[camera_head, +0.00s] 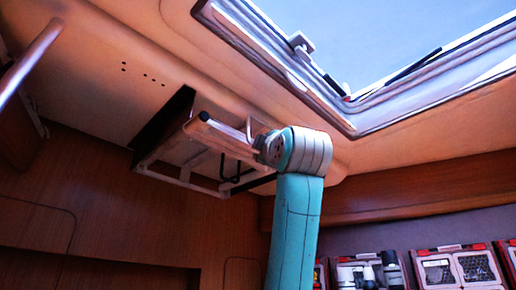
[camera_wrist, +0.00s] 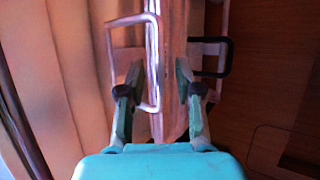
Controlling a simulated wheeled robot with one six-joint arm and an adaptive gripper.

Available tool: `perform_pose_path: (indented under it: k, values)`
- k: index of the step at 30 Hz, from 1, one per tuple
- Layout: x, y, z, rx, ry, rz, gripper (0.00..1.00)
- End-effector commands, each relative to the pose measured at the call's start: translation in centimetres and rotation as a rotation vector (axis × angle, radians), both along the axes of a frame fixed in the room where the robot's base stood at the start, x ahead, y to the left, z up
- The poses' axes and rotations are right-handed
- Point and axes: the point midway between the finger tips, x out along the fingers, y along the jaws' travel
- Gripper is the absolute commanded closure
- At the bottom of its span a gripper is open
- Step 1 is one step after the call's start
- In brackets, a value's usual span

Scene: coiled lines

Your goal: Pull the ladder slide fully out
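The ladder slide (camera_head: 226,138) is a pale frame with a rounded front bar, jutting from a dark slot in the ceiling panel. In the wrist view its front bar (camera_wrist: 173,45) runs up and down the picture, behind the gap between my fingers. A white wire handle (camera_wrist: 130,20) stands at its left side, and its lower right part shows between the fingers. My gripper (camera_wrist: 158,88) is open, its two fingers apart, with the left finger overlapping the handle loop. Whether a finger touches the handle I cannot tell. In the head view my wrist largely hides the fingers.
A black handle (camera_wrist: 226,58) sits on the slide's other side. An open roof hatch (camera_head: 345,100) is at upper right. Wooden wall panels (camera_head: 90,210) are below the slide. Red-edged crates (camera_head: 458,268) stand at lower right. A pale rail (camera_head: 32,60) crosses the upper left.

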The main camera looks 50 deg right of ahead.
Motion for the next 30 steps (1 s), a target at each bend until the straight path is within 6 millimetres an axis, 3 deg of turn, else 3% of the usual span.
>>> perform_pose_path:
  k: [6, 15, 16, 20, 30]
  values:
    - [1.3, -0.7, 0.9, 0.0, 0.0, 0.0, 0.65]
    - [1.5, -0.8, 1.0, -0.001, 0.0, -0.001, 0.65]
    - [1.5, -0.8, 1.0, -0.001, 0.0, -0.001, 0.68]
    - [1.5, -0.9, 1.0, -0.001, 0.0, -0.001, 1.0]
    - [1.4, -0.8, 1.0, -0.001, 0.0, -0.001, 1.0]
